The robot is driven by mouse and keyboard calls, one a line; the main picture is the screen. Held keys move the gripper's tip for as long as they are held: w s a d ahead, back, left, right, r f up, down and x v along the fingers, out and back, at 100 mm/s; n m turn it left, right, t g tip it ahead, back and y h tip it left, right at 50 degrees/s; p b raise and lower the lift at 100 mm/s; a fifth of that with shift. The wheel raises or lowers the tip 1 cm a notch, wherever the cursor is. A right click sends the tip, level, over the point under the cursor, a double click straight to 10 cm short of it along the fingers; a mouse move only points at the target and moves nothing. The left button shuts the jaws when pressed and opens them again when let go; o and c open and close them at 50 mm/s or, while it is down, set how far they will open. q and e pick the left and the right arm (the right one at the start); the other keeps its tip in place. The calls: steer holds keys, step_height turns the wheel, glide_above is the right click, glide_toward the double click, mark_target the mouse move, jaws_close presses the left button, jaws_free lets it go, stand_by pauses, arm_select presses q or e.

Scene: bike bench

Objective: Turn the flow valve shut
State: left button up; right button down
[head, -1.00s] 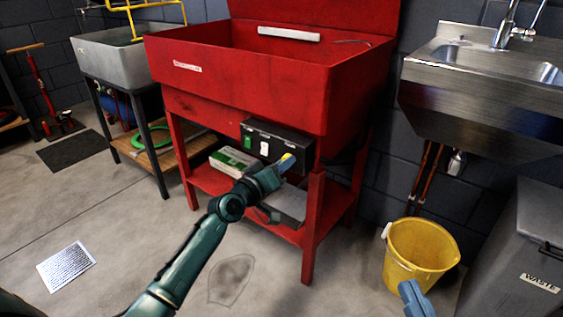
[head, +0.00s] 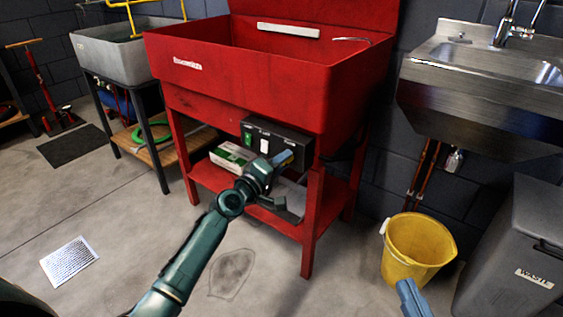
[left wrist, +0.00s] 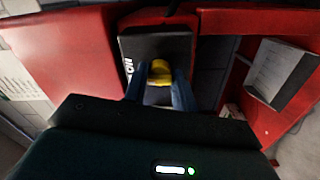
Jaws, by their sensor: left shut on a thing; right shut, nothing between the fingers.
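A black control box (head: 276,134) is mounted under the front of the red basin. The yellow valve knob (left wrist: 161,71) shows in the left wrist view, in front of the black box and between the blue fingers. My left gripper (head: 287,157) is at the right part of the box's front, its fingers shut on the knob. The fingers and wrist hide the knob in the head view. My right gripper (head: 410,290) is at the bottom edge of the head view, away from the box, shut and empty.
The red basin (head: 230,85) stands on red legs with a lower shelf (head: 207,177) holding a green-and-white box (head: 231,156). A yellow bucket (head: 417,253) and a grey waste bin (head: 520,240) stand at right.

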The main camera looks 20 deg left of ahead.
stand_by(0.4)
arm_select(q)
steer(key=o, duration=1)
steer(key=p+v, duration=0.2)
steer(key=v, duration=1.1)
steer(key=shift+s, duration=0.1)
